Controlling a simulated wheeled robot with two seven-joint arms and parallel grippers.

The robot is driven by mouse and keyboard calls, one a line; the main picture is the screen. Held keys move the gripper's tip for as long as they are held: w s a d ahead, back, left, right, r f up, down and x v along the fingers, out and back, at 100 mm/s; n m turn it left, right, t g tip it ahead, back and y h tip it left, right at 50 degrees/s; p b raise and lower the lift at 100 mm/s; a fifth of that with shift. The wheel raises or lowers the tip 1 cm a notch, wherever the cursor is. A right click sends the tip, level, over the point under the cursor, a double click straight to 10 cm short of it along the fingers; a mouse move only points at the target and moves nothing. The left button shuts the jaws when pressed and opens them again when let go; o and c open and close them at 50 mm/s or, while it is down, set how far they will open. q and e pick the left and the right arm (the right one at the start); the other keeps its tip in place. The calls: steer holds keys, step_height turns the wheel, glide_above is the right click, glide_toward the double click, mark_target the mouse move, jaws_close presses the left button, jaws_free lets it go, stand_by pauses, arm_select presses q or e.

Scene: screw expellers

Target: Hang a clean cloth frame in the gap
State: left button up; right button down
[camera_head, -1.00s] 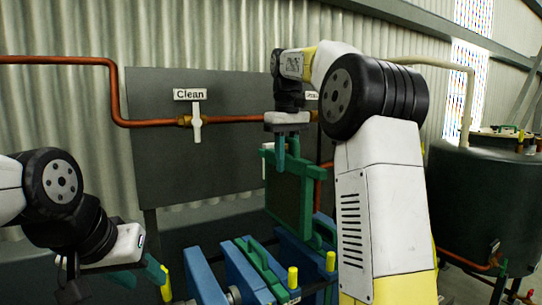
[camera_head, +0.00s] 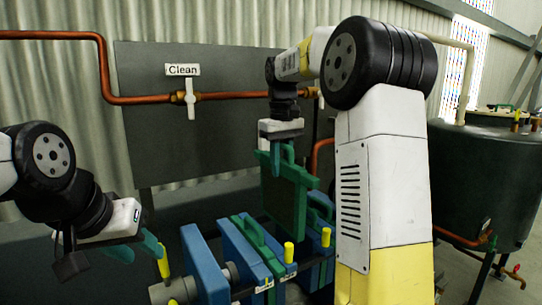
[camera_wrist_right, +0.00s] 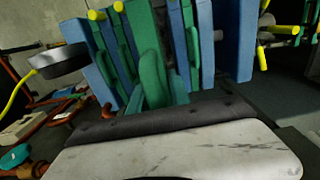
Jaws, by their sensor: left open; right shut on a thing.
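My right gripper (camera_head: 276,158) is shut on the top of a dark green cloth frame (camera_head: 284,203). The frame hangs upright over the filter press, its lower part close to the blue plates (camera_head: 205,266); whether it touches them I cannot tell. The gap itself is not clearly visible behind the held frame. Another green frame (camera_head: 262,243) sits between blue plates. My left gripper (camera_head: 139,248) is open and empty, left of the press.
A dark panel with a "Clean" sign (camera_head: 183,70) and copper pipe (camera_head: 230,96) stands behind the press. Yellow-tipped handles (camera_head: 289,252) stick up from the plates. A dark round tank (camera_head: 485,180) stands at right. A dark round pan (camera_wrist_right: 62,62) shows at left in the right wrist view.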

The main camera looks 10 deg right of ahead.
step_height(320, 180, down, 21)
steer(key=shift+r, duration=0.2)
stand_by(1.2)
steer(key=c, duration=1.1)
jaws_free()
